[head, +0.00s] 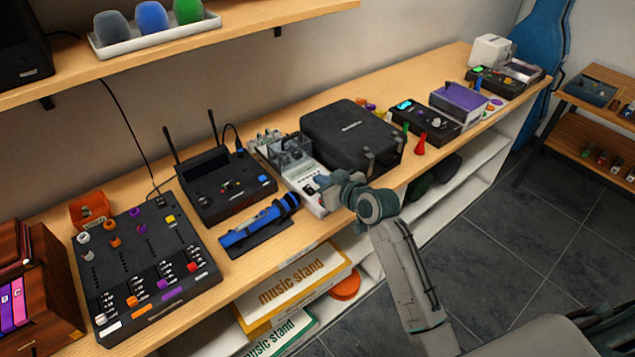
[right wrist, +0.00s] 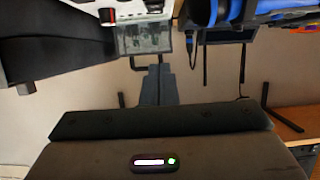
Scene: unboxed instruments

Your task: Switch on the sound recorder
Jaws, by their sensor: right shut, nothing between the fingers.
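A white device (head: 308,185) with small controls on its front and a clear-covered part (head: 291,153) behind stands between the black receiver and the black case. It looks like the sound recorder, but I cannot read its label or tell whether it is on. My right gripper (head: 322,184) is shut and empty over its front right part and hides some of it. In the right wrist view, the shut fingers (right wrist: 157,76) point toward the device's clear cover (right wrist: 147,40); a red-and-black knob (right wrist: 106,16) shows on its white face. I cannot tell whether the fingers touch it. My left gripper is out of view.
A black case (head: 350,135) stands close right of the device. Farther right is a black box with a lit display (head: 425,122). A shelf (head: 230,30) overhangs the back.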

